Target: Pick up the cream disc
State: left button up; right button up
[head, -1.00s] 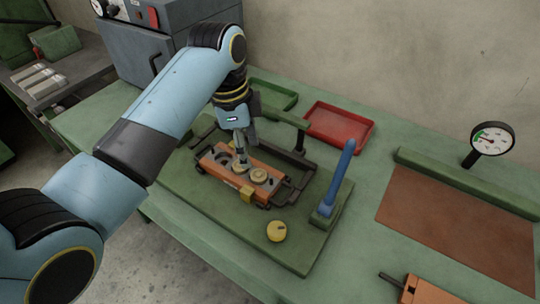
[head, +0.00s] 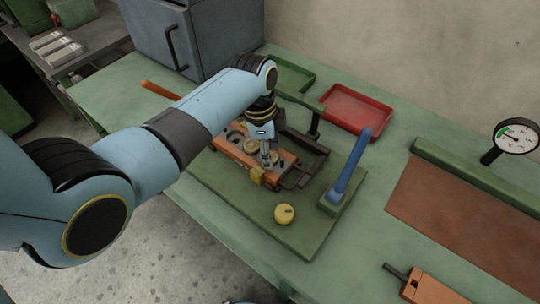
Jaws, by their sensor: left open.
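An orange block (head: 228,150) with round recesses lies on the green board. Pale cream discs sit in it: one cream disc (head: 250,146) is left of my fingers and another (head: 277,157) is just right of them. My left gripper (head: 266,163) points down over the block with its fingers open, close to the discs. The fingers partly hide the block, and I cannot tell whether they touch a disc. A yellow disc (head: 284,214) with a small dark mark lies apart on the board. My right gripper is not in view.
A blue upright lever (head: 350,163) stands right of the block. A dark frame (head: 305,158) lies behind it. A red tray (head: 354,107) and a green tray (head: 291,76) are at the back. A gauge (head: 515,136) and brown mat (head: 460,220) are at the right. The board's front is mostly clear.

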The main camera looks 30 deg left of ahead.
pick_arm(q)
jog(key=shift+s+d+f, duration=0.1)
jog(key=shift+f, duration=0.2)
